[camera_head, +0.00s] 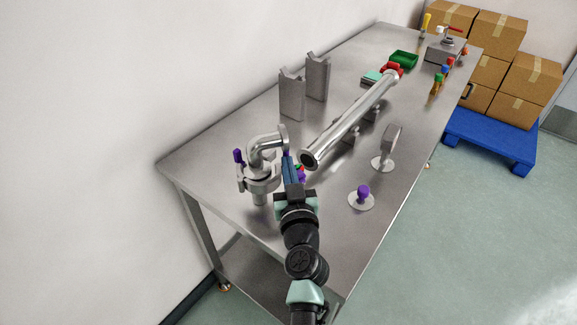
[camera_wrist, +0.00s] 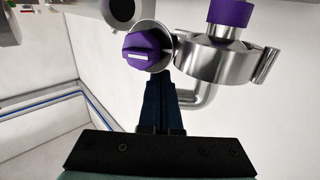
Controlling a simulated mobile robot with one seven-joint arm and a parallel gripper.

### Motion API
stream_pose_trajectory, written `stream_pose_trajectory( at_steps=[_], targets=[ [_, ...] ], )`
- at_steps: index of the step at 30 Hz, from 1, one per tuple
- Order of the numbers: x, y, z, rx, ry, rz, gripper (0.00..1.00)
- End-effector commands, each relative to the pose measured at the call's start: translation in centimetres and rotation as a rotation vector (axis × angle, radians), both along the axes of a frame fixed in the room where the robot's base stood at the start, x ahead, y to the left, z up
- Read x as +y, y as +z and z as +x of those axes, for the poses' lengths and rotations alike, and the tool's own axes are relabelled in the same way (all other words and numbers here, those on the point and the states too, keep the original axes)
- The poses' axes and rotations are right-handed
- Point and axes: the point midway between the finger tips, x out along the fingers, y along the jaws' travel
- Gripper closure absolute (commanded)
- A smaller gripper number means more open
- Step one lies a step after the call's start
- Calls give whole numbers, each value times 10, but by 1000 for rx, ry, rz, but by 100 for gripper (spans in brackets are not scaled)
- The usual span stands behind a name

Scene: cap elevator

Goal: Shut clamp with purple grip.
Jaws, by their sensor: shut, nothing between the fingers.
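In the head view, a clamp (camera_head: 262,178) sits around a joint below a bent steel pipe at the near left of the table. A purple grip (camera_head: 239,155) stands up at its left side. Another purple part (camera_head: 302,175) shows just right of my fingers, partly hidden by them. In the wrist view, the clamp (camera_wrist: 215,62) is a steel ring with a purple piece (camera_wrist: 229,13) above it. A purple winged grip (camera_wrist: 148,50) lies to its left, just beyond my fingertips. My gripper (camera_head: 288,155) is shut and empty, close beside the pipe joint; contact with the grip cannot be told.
A long steel pipe (camera_head: 350,118) runs back along the table on supports. A purple knob on a round base (camera_head: 363,192) stands to the right. Two upright metal brackets (camera_head: 292,95) stand behind. A green tray (camera_head: 404,59) and small coloured parts are at the far end.

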Motion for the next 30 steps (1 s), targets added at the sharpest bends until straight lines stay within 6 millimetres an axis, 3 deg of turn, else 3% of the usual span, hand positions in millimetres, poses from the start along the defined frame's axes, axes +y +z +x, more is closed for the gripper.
stream_pose_trajectory(
  at_steps=[19, 30],
  targets=[
    [7, -6, 24, -5, 214, -1, 100],
    [12, 0, 32, 0, 228, 0, 100]
  ],
)
